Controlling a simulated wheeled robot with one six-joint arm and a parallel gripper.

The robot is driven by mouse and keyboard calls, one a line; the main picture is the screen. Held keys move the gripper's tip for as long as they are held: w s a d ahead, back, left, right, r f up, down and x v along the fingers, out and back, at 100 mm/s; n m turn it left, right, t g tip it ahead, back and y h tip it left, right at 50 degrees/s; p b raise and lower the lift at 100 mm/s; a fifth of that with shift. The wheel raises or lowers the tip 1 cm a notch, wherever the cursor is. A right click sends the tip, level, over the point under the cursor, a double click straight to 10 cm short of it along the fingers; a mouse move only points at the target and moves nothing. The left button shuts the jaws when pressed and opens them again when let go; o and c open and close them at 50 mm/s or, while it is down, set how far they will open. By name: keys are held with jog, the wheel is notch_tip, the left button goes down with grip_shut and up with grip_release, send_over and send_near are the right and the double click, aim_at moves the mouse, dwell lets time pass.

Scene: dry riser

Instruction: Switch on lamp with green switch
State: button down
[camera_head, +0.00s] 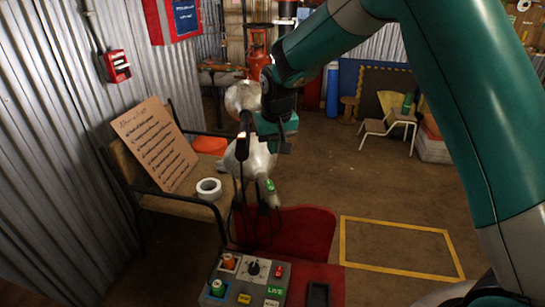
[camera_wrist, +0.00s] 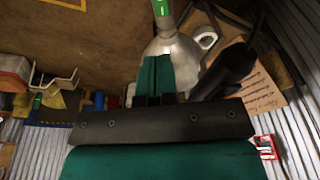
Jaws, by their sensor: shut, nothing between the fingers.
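A lamp with a silvery shade (camera_head: 252,163) hangs above the red stand, and a green switch (camera_head: 270,185) shows on its narrow end. In the wrist view the lamp's shade (camera_wrist: 183,50) is partly hidden by my fingers, and its green part (camera_wrist: 163,12) is at the top edge. My gripper (camera_head: 284,149) is above and slightly right of the lamp in the head view. In the wrist view my gripper (camera_wrist: 155,60) is shut and empty, its tips overlapping the shade. I cannot tell whether they touch it. Another silvery shade (camera_head: 242,97) is higher up.
A grey control box (camera_head: 245,286) with a knob and coloured buttons is at the bottom, beside a red panel (camera_head: 295,232). A bench with a cardboard sign (camera_head: 155,145) and a white tape roll (camera_head: 209,188) is at left. Floor inside the yellow outline (camera_head: 400,229) is clear.

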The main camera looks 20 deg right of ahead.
aim_at(271, 182)
jog(key=f, duration=0.4)
jog(key=w+f, duration=0.1)
jog(key=f, duration=0.3)
jog(key=w+f, duration=0.1)
jog(key=f, duration=0.3)
jog(key=shift+w+f, duration=0.1)
jog(key=shift+w, duration=0.1)
jog(key=shift+d, duration=0.1)
